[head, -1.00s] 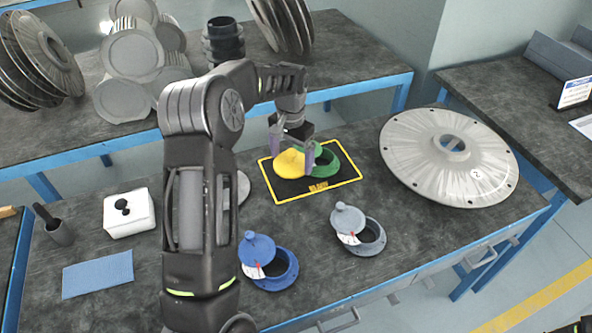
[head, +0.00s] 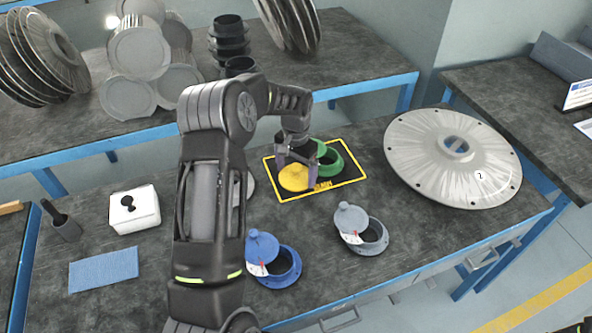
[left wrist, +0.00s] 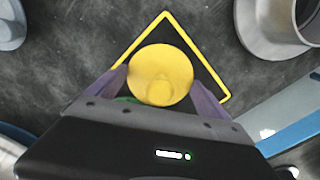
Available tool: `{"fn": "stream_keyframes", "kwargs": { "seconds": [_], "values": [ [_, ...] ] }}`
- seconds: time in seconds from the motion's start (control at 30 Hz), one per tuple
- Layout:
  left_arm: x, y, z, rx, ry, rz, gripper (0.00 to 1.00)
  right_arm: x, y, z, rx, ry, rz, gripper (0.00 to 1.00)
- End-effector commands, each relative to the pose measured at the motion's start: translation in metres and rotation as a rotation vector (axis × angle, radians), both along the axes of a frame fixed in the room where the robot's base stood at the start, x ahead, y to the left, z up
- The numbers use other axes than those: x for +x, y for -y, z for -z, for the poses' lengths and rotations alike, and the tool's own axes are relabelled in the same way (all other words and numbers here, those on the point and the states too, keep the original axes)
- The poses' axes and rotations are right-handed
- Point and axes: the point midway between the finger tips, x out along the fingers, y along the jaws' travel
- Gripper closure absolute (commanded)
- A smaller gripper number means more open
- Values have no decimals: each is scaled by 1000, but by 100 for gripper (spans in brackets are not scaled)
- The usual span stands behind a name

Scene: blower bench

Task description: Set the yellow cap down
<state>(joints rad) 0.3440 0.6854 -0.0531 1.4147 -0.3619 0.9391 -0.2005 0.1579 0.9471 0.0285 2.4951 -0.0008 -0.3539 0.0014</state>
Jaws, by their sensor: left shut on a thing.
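The yellow cap (head: 293,179) is a round disc with a knob, between the fingers of my left gripper (head: 296,172). The gripper is shut on it, over the left part of the black mat (head: 345,179) with a yellow border. In the left wrist view the cap (left wrist: 161,75) sits between the two purple-grey fingers (left wrist: 160,88), with the mat's yellow outline behind it. I cannot tell whether the cap touches the mat. A green ring-shaped part (head: 331,166) stands on the mat just right of the gripper.
A blue blower piece with lid (head: 284,277) and a grey one (head: 372,243) stand in front of the mat. A large metal disc (head: 420,150) lies to the right.

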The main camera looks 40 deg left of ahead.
Motion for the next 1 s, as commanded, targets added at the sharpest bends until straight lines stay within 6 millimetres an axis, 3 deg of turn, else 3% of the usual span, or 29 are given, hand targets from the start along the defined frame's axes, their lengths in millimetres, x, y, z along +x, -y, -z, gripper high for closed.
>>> {"fn": "stream_keyframes", "kwargs": {
  "seconds": [0.17, 0.2, 0.3, 0.7, 0.87, 1.0],
  "values": [
    [0, 0, 4, 0, 0, 0, 56, 0, 0, 4, 0, 0, 0, 3],
    [0, 0, 4, 0, 0, 0, 8, 0, 0, 4, 0, 0, 0, 3],
    [0, 0, 3, 0, 0, 0, 0, 0, 0, 3, 0, 0, 0, 3],
    [0, 0, -5, 1, 1, 0, 0, 0, 0, 1, 0, 0, 0, 3],
    [1, 0, -26, 1, 3, -1, 0, 0, 0, 4, 1, 1, 0, 3],
    [1, 0, -54, 2, 4, 0, 0, 0, 0, 8, 1, 1, -1, 3]
  ]
}}
